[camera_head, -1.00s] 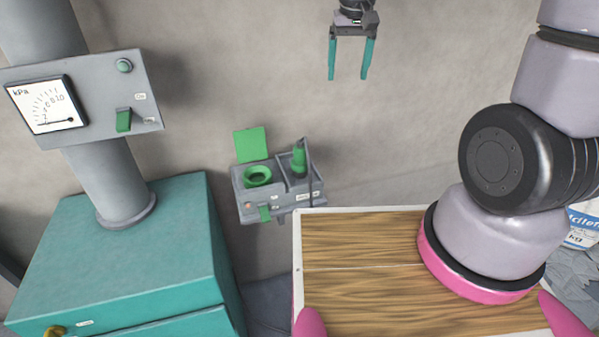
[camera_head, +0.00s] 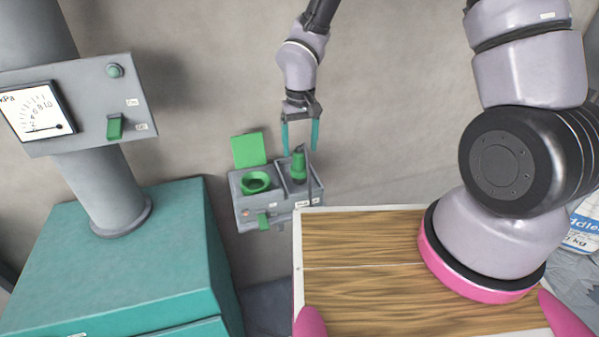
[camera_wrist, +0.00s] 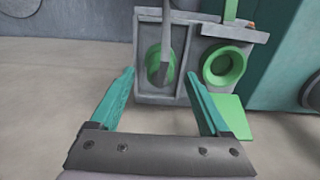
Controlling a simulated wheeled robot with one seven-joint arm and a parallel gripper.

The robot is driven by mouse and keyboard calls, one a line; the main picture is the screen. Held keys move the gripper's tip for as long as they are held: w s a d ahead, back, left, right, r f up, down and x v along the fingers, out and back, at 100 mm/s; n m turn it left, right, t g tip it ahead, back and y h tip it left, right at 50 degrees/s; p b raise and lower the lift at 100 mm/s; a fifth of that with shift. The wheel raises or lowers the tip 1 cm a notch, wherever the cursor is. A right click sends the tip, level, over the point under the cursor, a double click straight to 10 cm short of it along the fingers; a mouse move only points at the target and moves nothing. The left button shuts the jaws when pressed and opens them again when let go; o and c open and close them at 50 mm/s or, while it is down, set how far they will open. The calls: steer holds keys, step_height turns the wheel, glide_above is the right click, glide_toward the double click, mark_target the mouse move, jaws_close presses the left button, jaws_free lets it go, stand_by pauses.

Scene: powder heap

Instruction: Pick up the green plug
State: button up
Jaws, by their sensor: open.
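The green plug (camera_head: 299,166) stands upright in the right compartment of a small grey wall box (camera_head: 239,203). It also shows in the wrist view (camera_wrist: 154,66), with a grey cable or rod partly in front of it. A green round socket (camera_head: 256,182) is in the left compartment, under a raised green lid (camera_head: 248,149). My gripper (camera_head: 300,149) is open, its teal fingers just above and around the plug's top in the head view. In the wrist view the gripper (camera_wrist: 160,80) has its fingers apart on either side of the plug, holding nothing.
A teal cabinet (camera_head: 130,255) stands left of the box, below a grey panel with a kPa gauge (camera_head: 38,113) and green switch. A wooden-topped surface (camera_head: 360,270) lies front right. The wall and floor behind the box look clear.

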mark_target(299, 157)
steer(key=f, duration=0.5)
steer(key=shift+w+a, duration=0.1)
steer(key=shift+w, duration=0.1)
jaws_close()
steer(key=shift+r, duration=0.1)
